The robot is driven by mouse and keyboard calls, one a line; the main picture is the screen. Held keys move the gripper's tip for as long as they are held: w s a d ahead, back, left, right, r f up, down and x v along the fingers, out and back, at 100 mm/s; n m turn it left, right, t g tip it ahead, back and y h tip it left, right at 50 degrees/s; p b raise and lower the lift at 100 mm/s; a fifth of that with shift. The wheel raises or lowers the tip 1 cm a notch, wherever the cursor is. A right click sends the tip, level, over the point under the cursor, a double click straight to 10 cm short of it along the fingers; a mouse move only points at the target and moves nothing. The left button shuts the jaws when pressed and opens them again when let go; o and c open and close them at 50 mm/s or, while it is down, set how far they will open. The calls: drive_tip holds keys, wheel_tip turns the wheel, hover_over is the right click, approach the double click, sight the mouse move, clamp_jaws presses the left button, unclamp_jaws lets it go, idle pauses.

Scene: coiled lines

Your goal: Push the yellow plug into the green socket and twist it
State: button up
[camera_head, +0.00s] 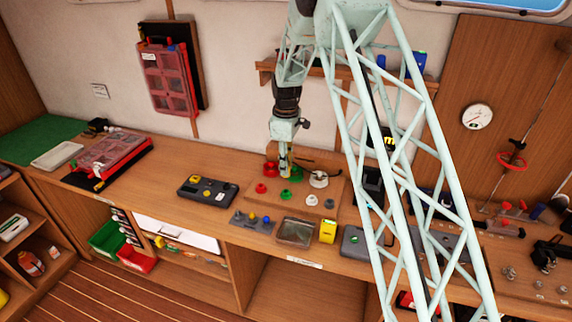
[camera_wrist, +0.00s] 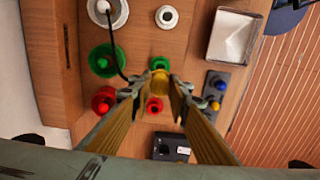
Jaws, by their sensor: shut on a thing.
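My gripper (camera_wrist: 160,88) is shut on the yellow plug (camera_wrist: 160,68), which shows between the fingertips in the wrist view. The small green socket (camera_wrist: 152,61) lies directly behind the plug and shows as a green rim around it. I cannot tell whether the plug sits in the socket or just above it. In the head view my gripper (camera_head: 285,175) points down over the wooden board, with the small green socket (camera_head: 284,194) just below its tips. The plug is too small to make out there.
A larger green fitting (camera_wrist: 105,60) and a larger red one (camera_wrist: 103,100) stand left of the fingers. A small red socket (camera_wrist: 154,105) shows between the fingers. A white fitting (camera_wrist: 107,10) trails a black cable towards the left finger. A clear tray (camera_head: 296,232) stands in front.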

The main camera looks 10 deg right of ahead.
sight(286, 178)
drive_tip(key=shift+f, duration=0.25)
idle(0.4)
drive_tip(key=shift+f+b, duration=0.95)
drive_tip(key=shift+f, duration=1.8)
drive_tip(key=shift+b, duration=0.35)
drive_tip(key=shift+f+b, duration=0.95)
drive_tip(key=shift+f, duration=0.35)
idle(3.0)
